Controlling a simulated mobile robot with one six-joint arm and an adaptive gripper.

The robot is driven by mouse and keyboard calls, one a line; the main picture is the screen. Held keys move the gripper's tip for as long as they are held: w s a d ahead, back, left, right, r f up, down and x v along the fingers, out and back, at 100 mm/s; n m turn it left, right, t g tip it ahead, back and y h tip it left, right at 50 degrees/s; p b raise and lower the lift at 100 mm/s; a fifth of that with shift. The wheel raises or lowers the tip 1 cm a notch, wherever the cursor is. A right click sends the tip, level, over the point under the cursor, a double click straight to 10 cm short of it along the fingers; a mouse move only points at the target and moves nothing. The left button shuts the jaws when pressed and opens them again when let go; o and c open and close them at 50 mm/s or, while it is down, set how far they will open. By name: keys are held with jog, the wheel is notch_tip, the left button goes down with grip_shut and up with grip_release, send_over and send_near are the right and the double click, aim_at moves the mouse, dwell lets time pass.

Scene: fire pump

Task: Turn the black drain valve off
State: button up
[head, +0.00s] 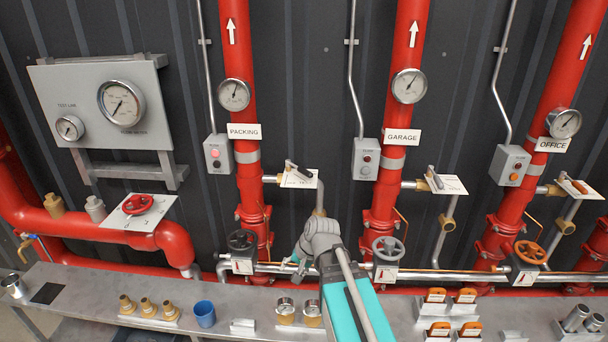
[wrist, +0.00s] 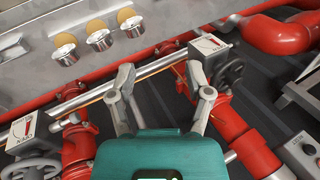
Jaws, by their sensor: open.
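The black drain valve is a dark handwheel (head: 242,241) on a white-labelled block on the horizontal silver pipe, below the PACKING riser. It shows in the wrist view (wrist: 229,69) at the upper right, just beyond the right finger. My gripper (wrist: 165,88) is open and empty, its two fingers spread over the silver pipe. In the head view my arm covers most of the gripper, which is to the right of the black wheel. I see no clear contact with the wheel; the right fingertip partly overlaps its block in the wrist view.
A grey handwheel (head: 388,247) is to the right of my arm, and an orange handwheel (head: 530,252) farther right. A metal bench (head: 265,318) in front holds brass fittings, a blue cup (head: 204,313) and gauges.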

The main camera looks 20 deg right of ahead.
jog(key=w+d+r+m+t+y, duration=0.2)
jog(key=w+r+m+t+y, duration=0.1)
jog(key=w+m, duration=0.25)
jog(key=m+t+b, duration=0.3)
jog(key=m+t, duration=0.8)
jog(key=m, duration=0.7)
send_near(299, 169)
jog(key=w+d+v, duration=0.1)
jog(key=v, duration=0.5)
jog(key=shift+f, duration=0.25)
jog(key=shift+w+a, duration=0.1)
jog(key=x, duration=1.3)
jog(key=shift+w+a, duration=0.2)
jog(key=shift+a, duration=0.05)
grip_shut()
